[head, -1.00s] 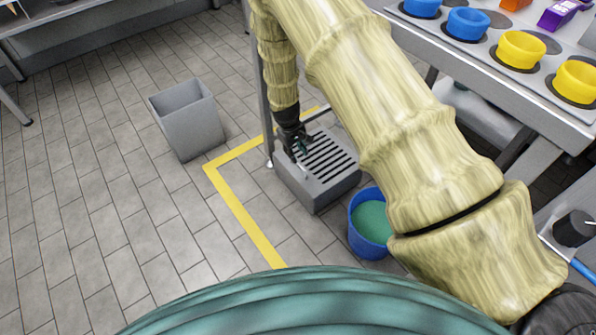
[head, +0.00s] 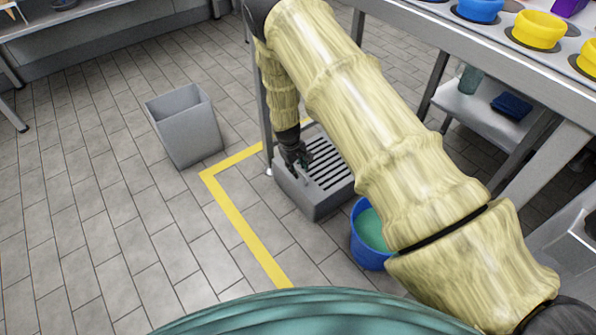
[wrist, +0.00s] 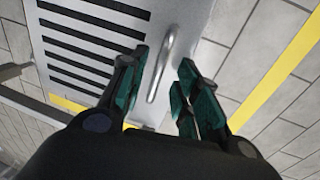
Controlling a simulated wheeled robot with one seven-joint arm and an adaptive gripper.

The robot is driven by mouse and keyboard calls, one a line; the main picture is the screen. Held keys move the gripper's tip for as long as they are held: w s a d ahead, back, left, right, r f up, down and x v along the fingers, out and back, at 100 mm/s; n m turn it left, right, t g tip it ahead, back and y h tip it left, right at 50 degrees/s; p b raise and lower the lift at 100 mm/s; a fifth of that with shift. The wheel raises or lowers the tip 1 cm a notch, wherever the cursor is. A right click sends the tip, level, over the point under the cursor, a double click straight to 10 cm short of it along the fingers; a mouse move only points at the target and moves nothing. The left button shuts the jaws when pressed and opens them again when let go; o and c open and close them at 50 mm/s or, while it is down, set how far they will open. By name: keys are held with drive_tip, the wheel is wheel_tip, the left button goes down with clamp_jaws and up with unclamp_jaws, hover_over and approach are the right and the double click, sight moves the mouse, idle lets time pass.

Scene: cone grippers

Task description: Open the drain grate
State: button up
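The drain grate (head: 328,165) is a slatted top on a low grey box (head: 318,206) on the floor. In the wrist view, the grate (wrist: 75,48) has dark slots and a silver bar handle (wrist: 163,62) near its edge. My gripper (head: 300,165) is just above the left side of the grate. In the wrist view, my gripper (wrist: 160,75) is open, with its green fingertips apart on either side of the handle's lower part. I cannot tell whether a finger touches the handle. The grate lies flat on the box.
A blue bucket with green contents (head: 371,236) stands close to the right of the box. A grey bin (head: 186,128) stands to the left. A table leg (head: 265,115) rises behind the box.

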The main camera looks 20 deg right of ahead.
drive_tip(key=shift+d+f, duration=0.15)
drive_tip(key=shift+f, duration=0.35)
clamp_jaws()
drive_tip(key=shift+r, duration=0.1)
